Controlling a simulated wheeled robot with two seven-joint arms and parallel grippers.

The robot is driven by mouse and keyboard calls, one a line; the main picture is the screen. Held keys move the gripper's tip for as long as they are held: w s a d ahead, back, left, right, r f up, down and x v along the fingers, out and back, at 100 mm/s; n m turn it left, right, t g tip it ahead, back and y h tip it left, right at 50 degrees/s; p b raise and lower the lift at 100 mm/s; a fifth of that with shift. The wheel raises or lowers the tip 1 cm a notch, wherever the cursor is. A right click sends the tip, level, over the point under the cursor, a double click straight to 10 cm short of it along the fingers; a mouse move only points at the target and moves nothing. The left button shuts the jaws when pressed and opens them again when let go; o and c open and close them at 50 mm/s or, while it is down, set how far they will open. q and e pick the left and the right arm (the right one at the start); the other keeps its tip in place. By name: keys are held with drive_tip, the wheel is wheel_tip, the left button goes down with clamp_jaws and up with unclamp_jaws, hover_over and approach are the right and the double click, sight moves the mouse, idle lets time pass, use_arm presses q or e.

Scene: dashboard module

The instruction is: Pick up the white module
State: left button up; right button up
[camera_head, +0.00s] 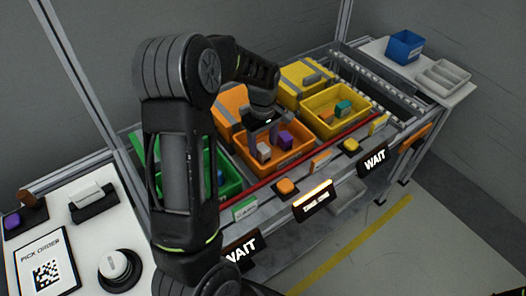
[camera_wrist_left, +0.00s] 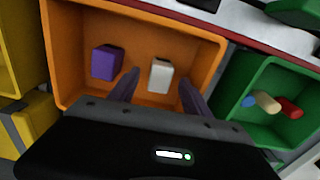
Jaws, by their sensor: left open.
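The white module (camera_wrist_left: 161,78) is a small white block standing in the orange bin (camera_wrist_left: 82,20), in the middle of the wrist view. In the head view it shows as a pale block (camera_head: 263,152) in the orange bin (camera_head: 283,168). My left gripper (camera_wrist_left: 158,77) is open and empty. Its two fingers appear on either side of the white module in the wrist view, with gaps to both. How far above the module the fingertips are is hard to tell. In the head view the left gripper (camera_head: 264,127) points down over the bin. My right gripper is not in view.
A purple block (camera_wrist_left: 107,62) stands in the same bin, left of the white module in the wrist view. A green bin (camera_wrist_left: 236,88) with coloured pieces adjoins. A yellow bin (camera_head: 318,125) stands beyond the orange one. The bin walls bound the space around the fingers.

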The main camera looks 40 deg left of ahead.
use_arm(q)
wheel_tip(320, 180, down, 2)
drive_tip(key=shift+f, duration=0.25)
drive_tip(key=shift+c, duration=0.3)
clamp_jaws()
idle(0.6)
